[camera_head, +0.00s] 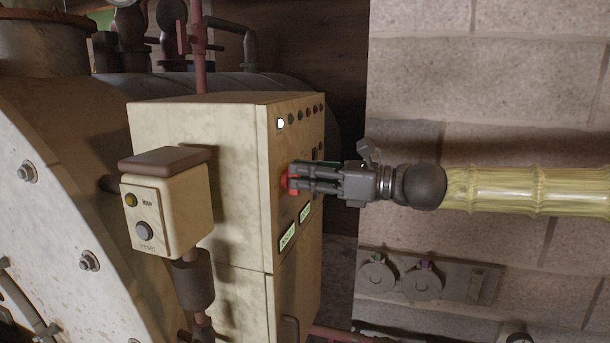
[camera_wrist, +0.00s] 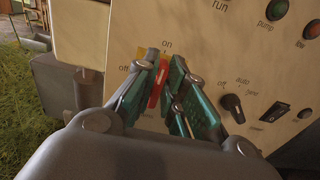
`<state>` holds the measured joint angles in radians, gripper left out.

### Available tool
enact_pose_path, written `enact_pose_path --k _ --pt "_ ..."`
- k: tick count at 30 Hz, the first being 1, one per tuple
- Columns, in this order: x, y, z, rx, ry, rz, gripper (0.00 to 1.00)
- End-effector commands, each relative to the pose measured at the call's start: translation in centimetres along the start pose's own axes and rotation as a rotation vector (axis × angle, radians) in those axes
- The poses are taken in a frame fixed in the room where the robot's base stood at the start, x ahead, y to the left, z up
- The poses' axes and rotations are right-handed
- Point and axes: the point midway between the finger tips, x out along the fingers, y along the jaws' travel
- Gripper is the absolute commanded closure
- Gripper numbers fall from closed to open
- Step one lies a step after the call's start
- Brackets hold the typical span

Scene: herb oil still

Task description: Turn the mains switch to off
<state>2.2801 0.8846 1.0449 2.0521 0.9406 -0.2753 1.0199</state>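The mains switch is a red handle on a yellow plate, on the cream control cabinet's front. It shows in the wrist view (camera_wrist: 156,90) and as a bit of red in the head view (camera_head: 292,180). "On" is printed above it and "off" to its upper left. The handle's upper end points toward "on". My gripper (camera_head: 296,178) reaches in from the right. In the wrist view its teal-padded fingers (camera_wrist: 162,80) lie close on both sides of the handle and appear closed on it. They hide part of the handle and plate.
The cabinet (camera_head: 190,120) also carries a black off/auto selector (camera_wrist: 233,106), lamps and label plates. A cream button box (camera_head: 165,205) stands in front of its left side. A large metal vessel (camera_head: 50,190) is at the left. A block wall (camera_head: 480,110) stands behind my arm.

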Motion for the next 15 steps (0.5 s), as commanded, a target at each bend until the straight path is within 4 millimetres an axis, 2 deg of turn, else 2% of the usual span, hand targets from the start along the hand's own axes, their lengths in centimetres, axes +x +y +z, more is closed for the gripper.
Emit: enact_pose_path --k 10,15 --pt "-0.02 -0.01 -0.12 -0.021 0.000 -0.001 1.00" --pt "-0.02 0.09 -0.30 -0.091 -0.001 -0.001 1.00"
